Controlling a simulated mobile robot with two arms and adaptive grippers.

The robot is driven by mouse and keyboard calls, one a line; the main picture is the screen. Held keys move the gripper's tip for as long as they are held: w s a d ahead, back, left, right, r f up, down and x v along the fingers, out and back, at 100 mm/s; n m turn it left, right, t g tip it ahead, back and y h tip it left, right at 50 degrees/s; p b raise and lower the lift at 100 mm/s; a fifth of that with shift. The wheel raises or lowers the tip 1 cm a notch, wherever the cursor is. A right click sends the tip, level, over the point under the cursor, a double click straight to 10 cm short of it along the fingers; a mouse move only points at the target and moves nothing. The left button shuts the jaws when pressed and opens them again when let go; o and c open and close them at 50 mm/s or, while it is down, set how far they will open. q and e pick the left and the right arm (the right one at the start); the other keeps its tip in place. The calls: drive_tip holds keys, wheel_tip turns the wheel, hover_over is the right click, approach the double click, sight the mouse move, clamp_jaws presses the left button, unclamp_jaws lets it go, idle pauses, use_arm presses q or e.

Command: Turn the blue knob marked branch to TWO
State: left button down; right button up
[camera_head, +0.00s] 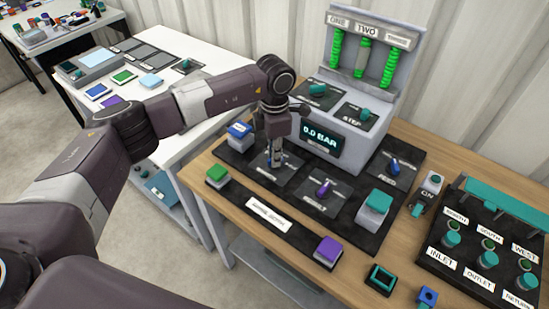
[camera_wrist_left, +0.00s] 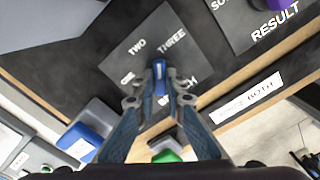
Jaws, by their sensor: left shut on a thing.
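The blue knob (camera_wrist_left: 159,72) sits between my left gripper's fingertips on a dark plate (camera_wrist_left: 125,58) in the left wrist view. The words TWO and THREE show beyond the knob, and ONE lies to its left. The word BRANCH is partly hidden by a finger. The knob's far end points up in that view, roughly between TWO and THREE; its exact setting is unclear. My left gripper (camera_wrist_left: 160,84) is shut on the knob. In the head view, the left gripper (camera_head: 275,157) reaches down onto the panel's left plate and hides most of the knob. My right gripper is not in view.
A purple knob (camera_head: 323,187) and another blue knob (camera_head: 394,165) are on the same panel. A grey console (camera_head: 348,155) reading 0.0 BAR stands behind. A green button (camera_head: 217,175) and a blue-topped block (camera_head: 239,129) are close to the left gripper.

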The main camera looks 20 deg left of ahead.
use_arm(q)
drive_tip(key=n+b, duration=0.1)
drive_tip(key=n, duration=0.2)
drive_tip(key=shift+w+n, duration=0.1)
drive_tip(key=shift+n, duration=0.3)
drive_tip(key=shift+r+n+b, duration=0.15)
drive_tip(key=shift+n+b, duration=0.4)
drive_tip(key=shift+n, duration=1.15)
drive_tip(key=c, duration=2.1)
unclamp_jaws()
drive_tip(key=shift+o, duration=0.6)
wheel_tip(320, 180, up, 12)
